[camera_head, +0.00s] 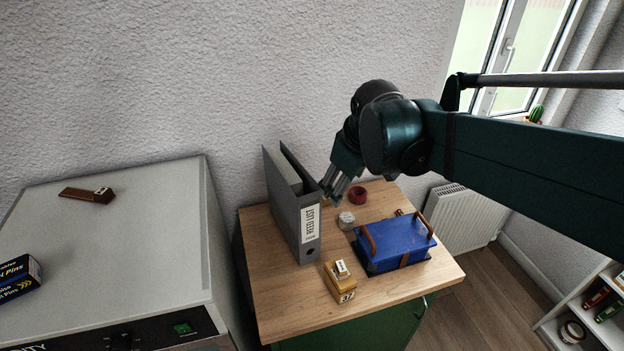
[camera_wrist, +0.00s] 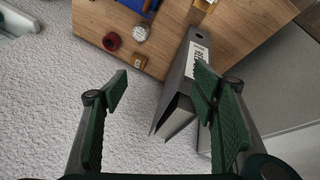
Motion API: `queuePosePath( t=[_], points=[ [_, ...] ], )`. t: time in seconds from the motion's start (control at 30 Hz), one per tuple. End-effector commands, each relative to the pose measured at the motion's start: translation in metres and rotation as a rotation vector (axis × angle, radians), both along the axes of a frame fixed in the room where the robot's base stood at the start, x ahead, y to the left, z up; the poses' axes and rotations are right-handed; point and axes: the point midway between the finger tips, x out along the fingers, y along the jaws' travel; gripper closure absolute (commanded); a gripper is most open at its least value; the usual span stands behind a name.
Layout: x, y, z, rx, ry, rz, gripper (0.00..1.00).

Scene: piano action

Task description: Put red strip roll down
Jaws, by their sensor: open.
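The red strip roll (camera_head: 357,195) lies on the wooden cabinet top (camera_head: 280,300), near its back edge by the wall. It also shows in the wrist view (camera_wrist: 112,41), beyond the left finger and apart from it. My gripper (camera_head: 336,190) is open and empty, above the back of the cabinet between the grey binder and the red roll in the head view. In the wrist view my gripper (camera_wrist: 160,90) has its two green fingers spread wide, with wall and part of the binder showing between them.
A grey binder (camera_head: 310,240) stands upright beside my gripper. A pale roll (camera_head: 346,220), a blue box (camera_head: 395,243) with brown handles and a small yellow box (camera_head: 339,282) share the cabinet top. A grey machine (camera_head: 120,240) stands left. Bare wood lies at the front.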

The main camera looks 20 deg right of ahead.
Motion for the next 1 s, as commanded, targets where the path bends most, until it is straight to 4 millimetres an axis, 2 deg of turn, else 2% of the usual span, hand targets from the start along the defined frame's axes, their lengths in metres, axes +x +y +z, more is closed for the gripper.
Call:
queuePosePath(
  t=[0.03,0.37,0.7,1.0],
  points=[
    [-0.010,0.004,0.000,0.011,-0.010,-0.020,0.42],
    [-0.060,0.024,-0.003,0.098,-0.086,-0.172,0.42],
    [-0.107,0.041,-0.016,0.204,-0.158,-0.321,0.42],
    [-0.133,0.049,-0.027,0.274,-0.198,-0.409,0.42]
  ],
)
